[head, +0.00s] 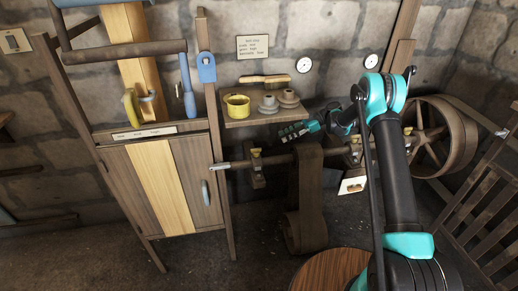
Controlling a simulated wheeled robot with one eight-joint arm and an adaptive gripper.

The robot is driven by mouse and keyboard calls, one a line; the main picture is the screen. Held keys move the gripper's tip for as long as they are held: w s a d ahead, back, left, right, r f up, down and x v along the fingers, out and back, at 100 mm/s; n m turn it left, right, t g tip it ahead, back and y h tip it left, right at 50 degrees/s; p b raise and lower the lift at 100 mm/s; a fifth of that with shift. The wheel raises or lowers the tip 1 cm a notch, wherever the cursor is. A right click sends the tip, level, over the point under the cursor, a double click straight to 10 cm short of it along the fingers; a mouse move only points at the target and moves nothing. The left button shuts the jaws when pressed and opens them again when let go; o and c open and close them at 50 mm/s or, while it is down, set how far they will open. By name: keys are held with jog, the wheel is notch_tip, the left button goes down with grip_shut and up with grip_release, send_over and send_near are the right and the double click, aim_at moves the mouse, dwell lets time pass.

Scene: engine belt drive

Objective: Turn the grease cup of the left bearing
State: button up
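The left bearing (257,176) sits low on the wall and carries the left end of the horizontal shaft (232,164). Its small brass grease cup (256,153) stands on top. My gripper (281,138) reaches in from the right, just above the shaft, with its fingers pointing left. In the picture its fingertips are a little above and to the right of the grease cup, and a gap shows between them. The fingers are small and dark, so whether they are open or shut is unclear.
A wall shelf (236,121) above the shaft holds a yellow tin (237,105), grey flanged parts (269,105) and a brush (265,79). A wide belt (306,200) hangs from the shaft. A wooden cabinet (207,160) stands left, a large pulley wheel (436,135) right, a round wooden top (325,268) in front.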

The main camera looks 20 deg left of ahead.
aim_at(256, 152)
jog(key=x, duration=1.4)
jog(key=shift+w+f, duration=0.1)
grip_shut()
